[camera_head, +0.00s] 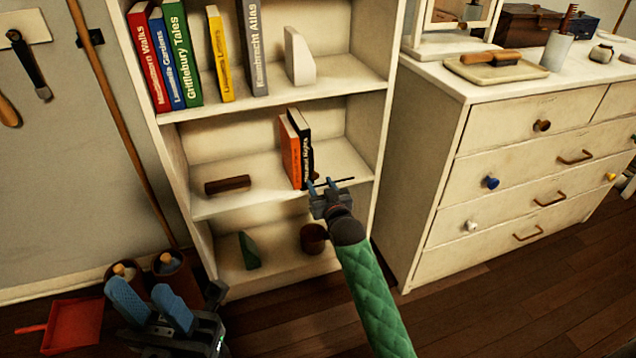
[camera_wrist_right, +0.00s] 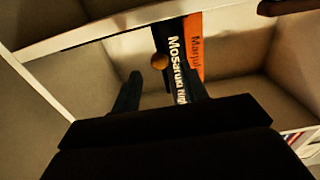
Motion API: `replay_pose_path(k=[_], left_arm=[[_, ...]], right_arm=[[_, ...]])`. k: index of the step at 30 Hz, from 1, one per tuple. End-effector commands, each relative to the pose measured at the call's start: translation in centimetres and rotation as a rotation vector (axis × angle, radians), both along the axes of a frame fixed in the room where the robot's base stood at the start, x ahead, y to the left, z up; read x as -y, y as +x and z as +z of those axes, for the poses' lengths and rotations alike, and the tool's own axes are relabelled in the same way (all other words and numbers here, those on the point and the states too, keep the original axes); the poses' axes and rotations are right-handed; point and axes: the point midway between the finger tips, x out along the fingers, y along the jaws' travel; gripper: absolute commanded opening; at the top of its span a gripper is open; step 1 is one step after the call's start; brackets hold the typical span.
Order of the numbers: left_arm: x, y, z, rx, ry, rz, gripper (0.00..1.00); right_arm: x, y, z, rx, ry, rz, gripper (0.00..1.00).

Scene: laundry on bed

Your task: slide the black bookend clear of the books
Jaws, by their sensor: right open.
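Two books, an orange one (camera_head: 289,155) and a black one with white lettering (camera_head: 304,135), stand together on the middle shelf; the wrist view shows both. The black bookend shows as a thin dark strip (camera_head: 338,181) right of the books. A small brown knob (camera_wrist_right: 160,61), apparently on the bookend, appears between my right fingers in the wrist view. My right gripper (camera_head: 321,183) is open at the shelf front beside the books. It hides part of the bookend; contact cannot be told. My left gripper (camera_head: 151,302) is open and empty, low at the left.
A dark brown block (camera_head: 227,185) lies left on the same shelf. The lower shelf holds a green wedge (camera_head: 249,251) and a brown cup-like thing (camera_head: 313,238). More books and a white bookend (camera_head: 299,57) stand above. A drawer chest (camera_head: 530,150) is at the right.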

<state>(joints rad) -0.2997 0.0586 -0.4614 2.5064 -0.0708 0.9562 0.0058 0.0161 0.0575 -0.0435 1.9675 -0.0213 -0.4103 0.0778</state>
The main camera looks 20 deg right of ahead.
Motion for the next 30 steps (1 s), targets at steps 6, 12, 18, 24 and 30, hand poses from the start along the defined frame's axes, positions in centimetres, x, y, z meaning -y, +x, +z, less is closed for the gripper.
replay_pose_path(k=[6, 12, 18, 24, 30], left_arm=[[0.1, 0.0, -0.3, 0.001, -0.004, -0.01, 0.36], [0.1, 0.0, -0.3, 0.0, -0.006, -0.013, 0.36], [0.1, 0.0, -0.3, 0.0, -0.006, -0.014, 0.36], [0.2, 0.0, -0.3, 0.001, -0.007, -0.014, 0.36], [0.2, 0.1, -0.2, 0.002, -0.007, -0.014, 0.36]], right_arm=[[-0.1, 2.1, -0.1, 0.0, 0.0, 0.0, 0.44], [-0.1, 2.8, 0.0, -0.001, 0.0, 0.0, 0.44], [-0.1, 2.8, 0.0, -0.001, 0.0, 0.0, 0.44], [-0.1, 2.8, 0.0, -0.001, 0.0, 0.0, 0.08], [0.0, 2.8, 0.0, -0.001, 0.0, 0.0, 0.0]])
